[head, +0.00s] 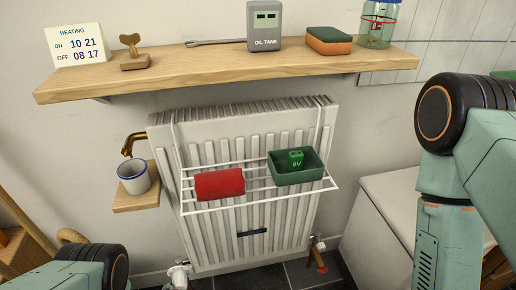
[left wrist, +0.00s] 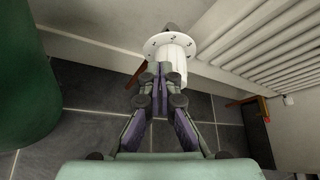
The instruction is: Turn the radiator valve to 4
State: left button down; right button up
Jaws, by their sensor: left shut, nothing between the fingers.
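The radiator valve (head: 180,274) is a white knob low at the radiator's left foot in the head view. In the left wrist view the valve (left wrist: 175,66) shows as a white ribbed head with a pale numbered disc around a grey end. The left gripper is out of sight in the head view. My right gripper is not in view; only its arm shows at the right.
The ribbed radiator (head: 215,240) carries a wire rack with a red roll (head: 219,184) and a green tray (head: 296,179). In the wrist view, a large green round object (left wrist: 25,90) stands left.

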pick_arm(q)
jog(key=shift+w, duration=0.1)
dwell(0.3)
jog(key=shift+d+f, duration=0.15)
jog(key=shift+d, duration=0.05)
dwell(0.3)
jog(key=shift+w+d+r+p, duration=0.15)
jog(key=shift+d+r+p, duration=0.3)
jog(key=shift+d, duration=0.1)
jog(key=shift+w+d+r, duration=0.2)
jog(key=shift+d+r, duration=0.05)
jog(key=shift+d, duration=0.4)
dwell(0.4)
dwell(0.3)
jog(key=p, duration=0.3)
send_near(180, 277)
jog(key=shift+s+d+f, duration=0.55)
jog(key=shift+s+d, duration=0.1)
jog(key=shift+s, duration=0.15)
